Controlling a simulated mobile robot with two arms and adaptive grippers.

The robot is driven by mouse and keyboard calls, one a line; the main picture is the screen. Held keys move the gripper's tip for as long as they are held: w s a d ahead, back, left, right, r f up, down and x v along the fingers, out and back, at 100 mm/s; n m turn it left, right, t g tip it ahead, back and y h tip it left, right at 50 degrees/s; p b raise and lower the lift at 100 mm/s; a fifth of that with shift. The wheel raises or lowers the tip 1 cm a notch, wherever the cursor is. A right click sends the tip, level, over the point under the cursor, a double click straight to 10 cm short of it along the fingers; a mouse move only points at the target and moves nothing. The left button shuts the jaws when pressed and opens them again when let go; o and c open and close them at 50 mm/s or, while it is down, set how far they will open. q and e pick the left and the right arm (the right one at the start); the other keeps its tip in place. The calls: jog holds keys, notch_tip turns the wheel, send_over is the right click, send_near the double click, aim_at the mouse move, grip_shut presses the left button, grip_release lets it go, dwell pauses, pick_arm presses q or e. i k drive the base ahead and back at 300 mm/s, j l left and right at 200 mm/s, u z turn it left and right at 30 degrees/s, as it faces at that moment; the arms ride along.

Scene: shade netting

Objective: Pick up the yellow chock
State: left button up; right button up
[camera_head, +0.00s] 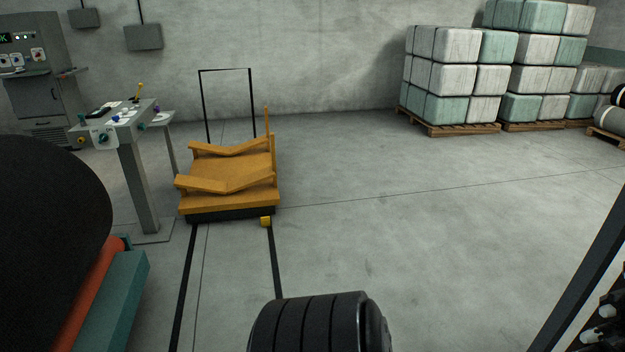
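A small yellow chock (265,221) lies on the concrete floor. It is at the front right corner of an orange cart (228,205), close to the dark base of the cart; whether they touch I cannot tell. The right one of two black floor lines runs just below the chock. Neither of my grippers shows in this view.
A control pedestal (137,165) stands left of the cart. A large black roll (45,240) on a teal and red frame fills the lower left. A ribbed black cylinder (318,325) is at the bottom. Wrapped bales (445,75) stand at the back right. The middle floor is clear.

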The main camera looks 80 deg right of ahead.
aim_at(264, 221)
jog(key=z, duration=2.35)
jog(key=i+u, duration=0.4)
jog(key=i, duration=2.1)
